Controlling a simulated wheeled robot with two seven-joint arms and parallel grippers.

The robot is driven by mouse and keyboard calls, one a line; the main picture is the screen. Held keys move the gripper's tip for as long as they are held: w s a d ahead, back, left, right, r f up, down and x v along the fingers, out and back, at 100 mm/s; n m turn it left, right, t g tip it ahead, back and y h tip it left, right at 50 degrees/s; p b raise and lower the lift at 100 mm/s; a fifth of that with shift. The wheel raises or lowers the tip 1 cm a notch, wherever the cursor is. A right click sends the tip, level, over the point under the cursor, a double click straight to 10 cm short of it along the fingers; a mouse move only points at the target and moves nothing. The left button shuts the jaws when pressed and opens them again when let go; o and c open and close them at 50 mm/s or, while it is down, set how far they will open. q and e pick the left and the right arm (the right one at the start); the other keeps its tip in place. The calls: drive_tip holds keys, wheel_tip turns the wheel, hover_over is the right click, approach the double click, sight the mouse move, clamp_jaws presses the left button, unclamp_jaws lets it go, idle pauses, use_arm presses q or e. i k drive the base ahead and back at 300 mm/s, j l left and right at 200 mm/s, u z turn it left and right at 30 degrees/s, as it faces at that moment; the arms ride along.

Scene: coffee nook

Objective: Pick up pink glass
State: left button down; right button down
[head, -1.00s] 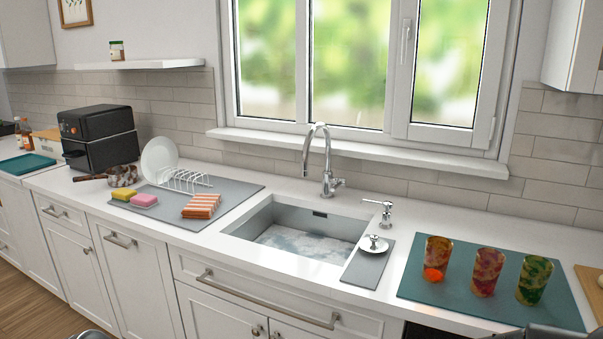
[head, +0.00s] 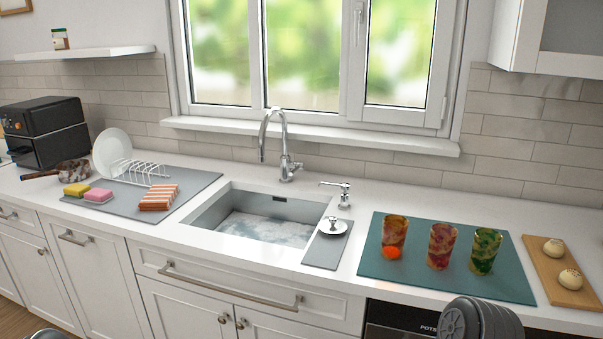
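Three patterned glasses stand in a row on a teal mat (head: 400,268) on the counter, right of the sink. The middle one, the pink glass (head: 440,246), has a pink-red and yellow pattern and stands upright. To its left is an amber-and-red glass (head: 394,232) with an orange ball (head: 391,253) at its front. To its right is a green glass (head: 484,251) with red and yellow patches. Neither gripper's fingers show. Only dark grey parts of my arms show at the bottom edge, one at the right below the mat and a small one at the left.
The sink (head: 205,209) with its tall faucet (head: 285,165) and soap pump (head: 345,195) lies left of the mat. A wooden board (head: 545,262) with two buns is close on the right. A grey mat (head: 197,181) with sponges, a cloth and a plate rack is further left.

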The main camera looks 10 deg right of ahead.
sight(442, 239)
drive_tip(key=i+j+z, duration=0.35)
drive_tip(key=i+j, duration=0.45)
drive_tip(key=i+l+z, duration=0.1)
drive_tip(key=z, duration=1.85)
